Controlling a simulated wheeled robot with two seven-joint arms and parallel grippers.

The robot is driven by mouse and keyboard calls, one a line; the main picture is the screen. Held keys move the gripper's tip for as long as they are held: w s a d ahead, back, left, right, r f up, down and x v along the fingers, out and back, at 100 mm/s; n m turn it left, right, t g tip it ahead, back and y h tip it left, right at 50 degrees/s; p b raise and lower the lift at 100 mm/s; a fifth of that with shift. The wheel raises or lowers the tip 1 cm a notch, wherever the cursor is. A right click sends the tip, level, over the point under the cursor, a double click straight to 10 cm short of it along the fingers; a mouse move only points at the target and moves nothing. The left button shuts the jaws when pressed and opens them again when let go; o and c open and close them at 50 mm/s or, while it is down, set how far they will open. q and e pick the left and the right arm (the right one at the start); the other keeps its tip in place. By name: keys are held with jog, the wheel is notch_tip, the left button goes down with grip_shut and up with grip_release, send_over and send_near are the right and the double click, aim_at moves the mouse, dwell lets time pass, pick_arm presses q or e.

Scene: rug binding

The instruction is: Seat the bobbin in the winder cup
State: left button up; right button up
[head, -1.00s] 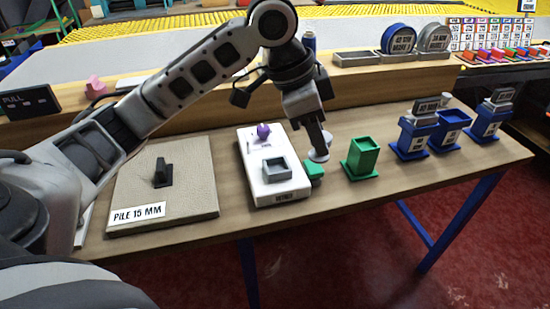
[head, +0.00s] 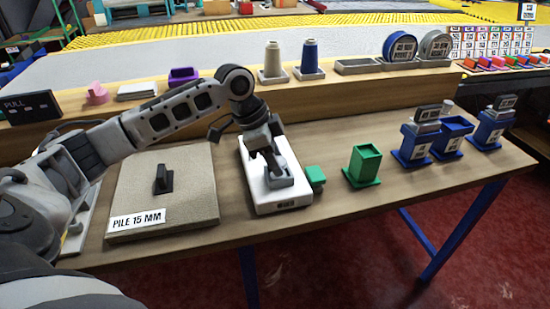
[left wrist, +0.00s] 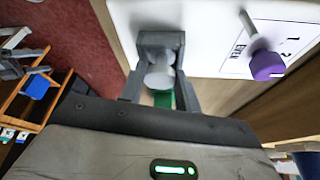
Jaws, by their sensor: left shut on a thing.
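The white winder (head: 262,203) lies on the table, with its grey square cup (head: 280,182) on top. My left gripper (head: 275,174) points down over the cup, its fingertips at or close above it. In the left wrist view, the gripper (left wrist: 160,62) is shut on the pale bobbin (left wrist: 160,76), which lines up with the grey cup (left wrist: 161,39). I cannot tell whether the bobbin touches the cup floor. The bobbin is hidden in the head view. The winder's purple knob (left wrist: 267,65) shows in the left wrist view.
A green block (head: 316,175) sits right beside the winder, and an open green bin (head: 363,164) stands farther right. A carpet sample (head: 190,195) marked PILE 15 MM lies left. Thread cones (head: 310,57) stand on the back shelf. Blue-based devices (head: 418,142) stand at the right.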

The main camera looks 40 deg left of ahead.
pick_arm(q)
jog(key=shift+f, duration=0.15)
jog(key=o, duration=0.9)
jog(key=shift+o, duration=0.2)
jog(key=v, duration=1.2)
jog(key=shift+p, duration=0.3)
